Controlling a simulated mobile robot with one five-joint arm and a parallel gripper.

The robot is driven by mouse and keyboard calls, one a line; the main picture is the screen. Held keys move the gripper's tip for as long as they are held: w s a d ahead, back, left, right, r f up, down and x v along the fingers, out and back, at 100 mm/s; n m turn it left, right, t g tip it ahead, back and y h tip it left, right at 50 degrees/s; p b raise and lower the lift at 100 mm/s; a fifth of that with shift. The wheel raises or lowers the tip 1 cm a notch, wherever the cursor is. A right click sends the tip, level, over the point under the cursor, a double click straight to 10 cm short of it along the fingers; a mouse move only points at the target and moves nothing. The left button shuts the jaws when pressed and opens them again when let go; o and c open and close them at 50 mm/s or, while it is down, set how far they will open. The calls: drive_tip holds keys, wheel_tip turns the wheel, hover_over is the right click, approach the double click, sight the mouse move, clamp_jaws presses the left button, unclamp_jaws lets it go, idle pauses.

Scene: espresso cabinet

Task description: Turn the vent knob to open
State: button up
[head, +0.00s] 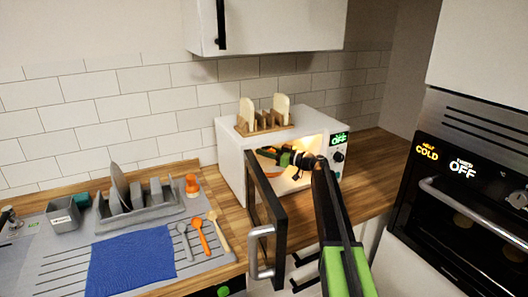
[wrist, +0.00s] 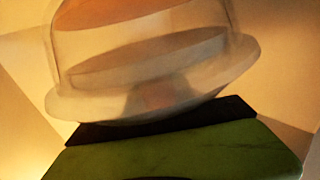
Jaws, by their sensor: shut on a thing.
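My gripper (head: 283,157) reaches through the open door into the lit microwave (head: 232,155). In the wrist view a clear domed cover (wrist: 150,85) with a pale flared rim fills the upper middle, tilted in the picture. An orange shape and a grey disc show through it. One green jaw with a black pad crosses the bottom, right against the cover. My gripper is shut on a part of this cover. I cannot make out the vent knob separately or its setting.
The dark microwave door (head: 264,215) stands open beside my arm, its handle (head: 260,250) facing left. A toast rack (head: 262,124) stands on the microwave. A dish rack (head: 140,208), blue cloth (head: 130,263) and utensils lie left. An oven (head: 470,190) is at right.

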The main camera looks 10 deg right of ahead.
clamp_jaws()
drive_tip(key=shift+s+a, duration=0.1)
drive_tip(key=shift+a, duration=0.3)
drive_tip(key=shift+d+t, duration=0.3)
drive_tip(key=shift+d, duration=0.1)
drive_tip(key=m+t+h, duration=0.2)
drive_tip(key=m+h, duration=0.1)
drive_tip(key=shift+d+t, duration=0.2)
drive_tip(key=shift+t, duration=0.2)
drive_tip(key=shift+w+d+m+t+h, duration=0.15)
drive_tip(key=shift+w+m+t+h, duration=0.15)
drive_tip(key=shift+h, duration=0.25)
drive_tip(key=shift+w+d+m+t+h, duration=0.15)
drive_tip(key=shift+m+t+h, duration=0.15)
drive_tip(key=shift+h, duration=0.25)
drive_tip(key=o, duration=1)
unclamp_jaws()
drive_tip(key=shift+s, duration=0.15)
